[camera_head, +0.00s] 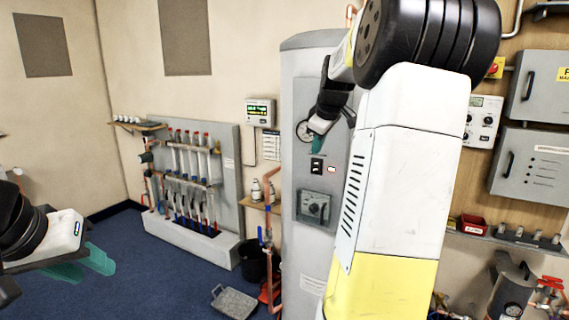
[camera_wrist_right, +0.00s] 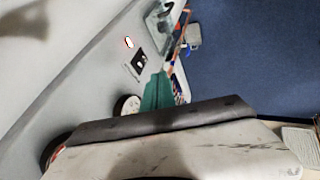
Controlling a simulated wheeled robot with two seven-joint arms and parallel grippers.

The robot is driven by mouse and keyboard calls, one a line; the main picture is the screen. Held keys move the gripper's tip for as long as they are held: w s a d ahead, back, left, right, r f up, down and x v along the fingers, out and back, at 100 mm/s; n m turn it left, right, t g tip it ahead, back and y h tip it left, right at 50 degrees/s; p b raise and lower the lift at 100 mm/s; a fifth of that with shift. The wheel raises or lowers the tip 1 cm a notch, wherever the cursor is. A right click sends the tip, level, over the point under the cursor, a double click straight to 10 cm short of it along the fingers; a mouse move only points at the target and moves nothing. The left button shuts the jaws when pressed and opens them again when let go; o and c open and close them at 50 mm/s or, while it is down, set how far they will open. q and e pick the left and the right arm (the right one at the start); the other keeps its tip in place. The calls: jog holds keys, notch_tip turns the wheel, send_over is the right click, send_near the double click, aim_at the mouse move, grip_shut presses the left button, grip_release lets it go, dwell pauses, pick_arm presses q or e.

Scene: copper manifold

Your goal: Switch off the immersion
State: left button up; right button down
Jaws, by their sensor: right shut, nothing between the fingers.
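The grey cylinder (camera_head: 296,80) stands in the middle of the head view. The right wrist view shows the teal fingers (camera_wrist_right: 158,92) pointing near the switch plate (camera_wrist_right: 138,62), with the lit lamp (camera_wrist_right: 129,42) beyond. I cannot tell whether they touch the panel. My left gripper (camera_head: 88,264) hangs at far left, away from the cylinder; its finger gap is unclear.
A round gauge (camera_head: 304,130) is above the switch, and a grey control box (camera_head: 316,207) with a knob is below it. A copper pipe (camera_head: 267,215) and small shelf stand left of the cylinder. My right arm hides the cylinder's right side. Blue floor (camera_head: 170,275) is clear at left.

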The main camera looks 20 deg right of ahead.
aim_at(316, 164)
jog(key=x, duration=0.4)
jog(key=d+x, duration=0.1)
jog(key=x, duration=0.3)
jog(key=w+d+r+x, duration=0.1)
jog(key=x, duration=0.3)
jog(key=shift+d, duration=0.1)
jog(key=shift+w+d, duration=0.2)
jog(key=shift+d, duration=0.1)
